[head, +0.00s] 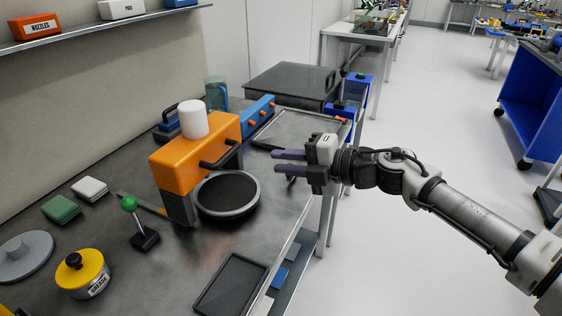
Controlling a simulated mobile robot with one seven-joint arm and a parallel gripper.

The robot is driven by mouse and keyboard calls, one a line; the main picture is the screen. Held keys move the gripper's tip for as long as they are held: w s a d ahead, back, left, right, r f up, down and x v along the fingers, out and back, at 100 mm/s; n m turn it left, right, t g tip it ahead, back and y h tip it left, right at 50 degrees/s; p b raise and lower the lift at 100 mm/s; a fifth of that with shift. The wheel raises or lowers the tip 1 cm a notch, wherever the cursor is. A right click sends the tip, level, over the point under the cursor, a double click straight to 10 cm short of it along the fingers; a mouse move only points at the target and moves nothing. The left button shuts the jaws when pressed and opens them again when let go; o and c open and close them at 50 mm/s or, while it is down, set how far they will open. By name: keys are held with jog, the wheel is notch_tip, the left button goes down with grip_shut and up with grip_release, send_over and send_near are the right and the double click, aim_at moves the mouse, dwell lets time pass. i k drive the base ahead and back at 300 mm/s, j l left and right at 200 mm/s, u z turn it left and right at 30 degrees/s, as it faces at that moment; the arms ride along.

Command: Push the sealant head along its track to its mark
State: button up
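An orange block-shaped head (185,158) stands on the metal bench with a white cylinder (193,119) on top; I take it to be the sealant head. A black bar handle (219,155) sticks out of its right side. A round dark plate with a grey rim (228,210) lies at its foot. My gripper (278,162) is to the right of the handle, apart from it, with its two purple fingers pointing left. The fingers are spread with nothing between them. I cannot clearly make out the track or the mark.
A blue block with orange knobs (258,116) stands behind the head. A green-knobbed lever (130,205) stands in front of it. A yellow grease tin (82,273) and black tray (231,285) are nearer. A flat framed tray (298,133) lies behind my gripper.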

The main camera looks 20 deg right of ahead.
aim_at(206, 143)
jog(key=k+l, duration=0.35)
jog(key=l, duration=0.2)
jog(key=k+l, duration=0.35)
jog(key=l, duration=0.15)
